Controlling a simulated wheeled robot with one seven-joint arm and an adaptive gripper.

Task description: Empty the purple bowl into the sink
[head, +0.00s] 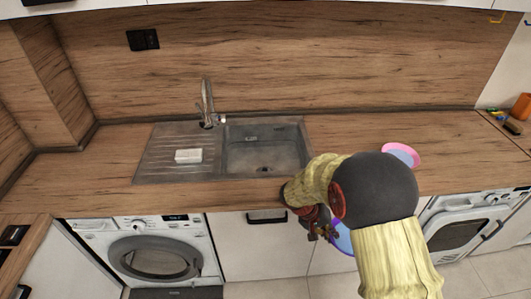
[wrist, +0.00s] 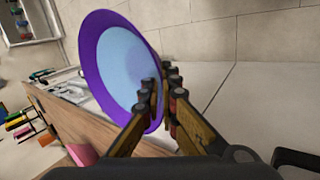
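The purple bowl (wrist: 90,50) has a light blue inside and fills the upper left of the wrist view. My gripper (wrist: 160,95) has a finger on each side of its rim and is shut on it. In the head view my gripper (head: 320,232) is in front of the counter's front edge, right of the sink (head: 290,148), with part of the bowl (head: 342,238) showing below my arm. The sink basin looks empty. I cannot tell whether the bowl holds anything, and my arm hides much of it in the head view.
A tap (head: 207,105) stands behind the sink. A white block (head: 188,156) lies on the drainboard (head: 160,165). A pink-rimmed bowl (head: 403,151) is on the counter behind my arm. Small coloured items and an orange object (head: 522,106) are at far right.

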